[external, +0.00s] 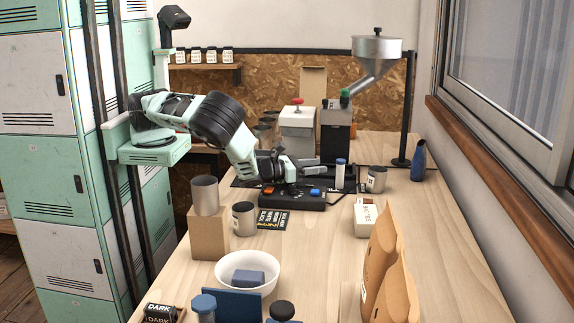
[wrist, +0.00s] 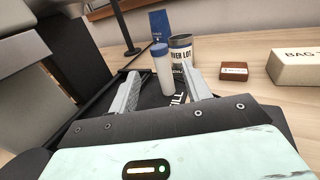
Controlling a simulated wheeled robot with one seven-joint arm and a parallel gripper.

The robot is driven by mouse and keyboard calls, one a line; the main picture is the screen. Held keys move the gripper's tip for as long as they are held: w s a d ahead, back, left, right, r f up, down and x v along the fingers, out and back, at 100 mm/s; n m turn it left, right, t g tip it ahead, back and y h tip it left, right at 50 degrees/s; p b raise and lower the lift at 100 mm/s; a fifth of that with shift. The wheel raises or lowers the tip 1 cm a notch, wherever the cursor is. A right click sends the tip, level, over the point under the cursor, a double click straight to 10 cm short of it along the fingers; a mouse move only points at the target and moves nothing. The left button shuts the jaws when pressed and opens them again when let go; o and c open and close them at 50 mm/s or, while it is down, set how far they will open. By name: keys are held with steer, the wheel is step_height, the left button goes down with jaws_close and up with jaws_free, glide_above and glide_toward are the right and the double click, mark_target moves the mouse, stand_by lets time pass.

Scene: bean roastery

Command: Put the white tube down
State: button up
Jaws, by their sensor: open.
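The white tube (external: 340,176) with a blue cap stands upright on a dark mat (external: 349,189) in the external view. In the wrist view the tube (wrist: 163,72) shows between and slightly beyond my two spread fingers. My gripper (external: 318,171) is low over the bench, just left of the tube in the external view. In the wrist view my gripper (wrist: 163,80) is open, with a visible gap between each finger and the tube.
A black device (external: 292,200) with coloured buttons is in front of my gripper. A white box (external: 365,218) lies nearer. The bench's middle right is clear.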

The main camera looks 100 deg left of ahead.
steer(key=shift+v, duration=1.75)
